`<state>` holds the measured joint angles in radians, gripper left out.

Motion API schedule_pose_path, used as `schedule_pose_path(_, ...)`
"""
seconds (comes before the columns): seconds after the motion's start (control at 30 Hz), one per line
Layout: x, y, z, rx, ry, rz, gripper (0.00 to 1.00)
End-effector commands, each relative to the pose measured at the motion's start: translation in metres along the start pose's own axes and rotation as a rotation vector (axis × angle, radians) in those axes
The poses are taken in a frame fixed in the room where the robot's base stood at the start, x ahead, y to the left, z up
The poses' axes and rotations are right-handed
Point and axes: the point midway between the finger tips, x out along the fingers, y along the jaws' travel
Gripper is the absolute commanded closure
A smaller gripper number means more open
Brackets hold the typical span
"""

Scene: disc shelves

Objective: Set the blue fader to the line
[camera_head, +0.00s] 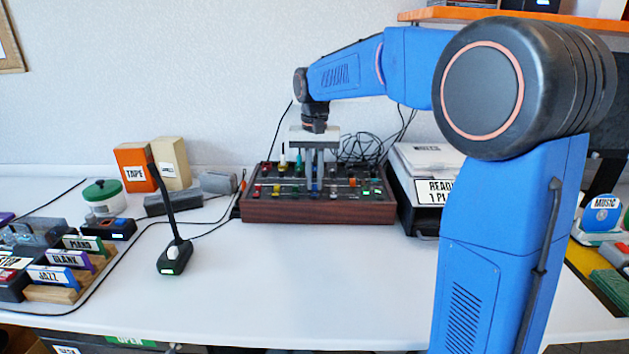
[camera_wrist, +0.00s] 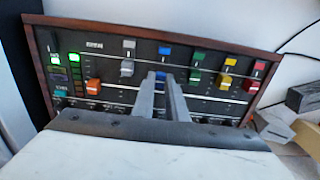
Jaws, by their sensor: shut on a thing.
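The mixing desk (camera_head: 318,210) has a dark panel in a wooden frame and stands at the back of the table. In the wrist view its panel (camera_wrist: 105,62) carries a row of coloured faders and pale lines running across it. The blue fader (camera_wrist: 160,76) is in the middle of the row, below a blue label (camera_wrist: 165,51). My gripper (camera_wrist: 157,80) is shut on the blue fader, one finger on each side. My gripper also shows in the head view (camera_head: 314,182), pointing straight down. The fingers partly hide the fader and the lower pale line there.
A green fader (camera_wrist: 195,76) is close right of my fingers, and a white fader (camera_wrist: 127,69) close left. Yellow, red and orange faders stand farther out. The front table is clear.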

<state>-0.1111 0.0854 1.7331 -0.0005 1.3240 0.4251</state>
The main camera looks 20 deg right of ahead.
Motion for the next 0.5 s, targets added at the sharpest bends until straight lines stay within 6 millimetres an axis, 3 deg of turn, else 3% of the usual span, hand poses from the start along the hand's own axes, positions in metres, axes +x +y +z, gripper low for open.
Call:
schedule_pose_path(0.2, 0.0, 0.0, -0.026, 0.002, 0.0, -0.001, 1.0)
schedule_pose_path(0.5, -0.001, 0.0, -0.028, 0.0, 0.001, -0.001, 1.0)
